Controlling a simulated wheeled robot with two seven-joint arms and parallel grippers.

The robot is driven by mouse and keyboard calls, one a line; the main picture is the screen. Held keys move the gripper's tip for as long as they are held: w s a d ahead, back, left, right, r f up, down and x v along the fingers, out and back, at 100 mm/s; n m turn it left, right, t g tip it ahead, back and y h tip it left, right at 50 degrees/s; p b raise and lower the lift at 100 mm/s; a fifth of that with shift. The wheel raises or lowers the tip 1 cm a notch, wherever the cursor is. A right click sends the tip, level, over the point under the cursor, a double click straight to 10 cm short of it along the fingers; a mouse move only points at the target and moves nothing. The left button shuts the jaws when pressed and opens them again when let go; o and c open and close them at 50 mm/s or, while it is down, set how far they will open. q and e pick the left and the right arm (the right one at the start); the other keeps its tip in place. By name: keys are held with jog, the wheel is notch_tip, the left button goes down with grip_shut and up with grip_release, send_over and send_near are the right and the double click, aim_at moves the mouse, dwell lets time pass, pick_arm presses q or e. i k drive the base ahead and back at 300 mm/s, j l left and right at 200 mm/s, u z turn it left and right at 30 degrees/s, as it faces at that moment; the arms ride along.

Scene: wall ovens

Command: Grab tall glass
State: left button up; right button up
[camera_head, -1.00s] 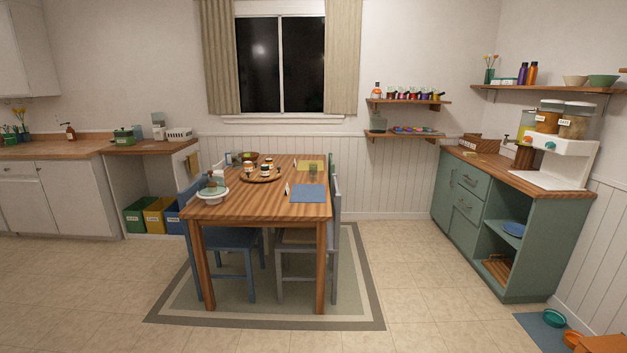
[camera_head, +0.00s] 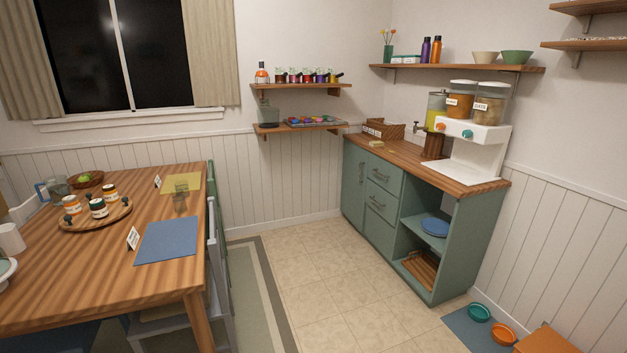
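Neither of my grippers shows in the head view.
A blue mat (camera_head: 167,241), a yellow mat (camera_head: 181,184) and a round tray (camera_head: 98,220) with jars lie on the table. Chairs (camera_head: 215,262) line its right side. Open tiled floor (camera_head: 310,270) separates it from a green cabinet (camera_head: 372,203). Pet bowls (camera_head: 479,312) sit at lower right.

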aim_at(178, 195)
jog(key=i+l, duration=0.15)
jog(key=i, duration=0.55)
jog(key=i+l, duration=0.15)
jog(key=i, duration=0.6)
jog(key=i+l, duration=0.15)
jog(key=i, duration=0.55)
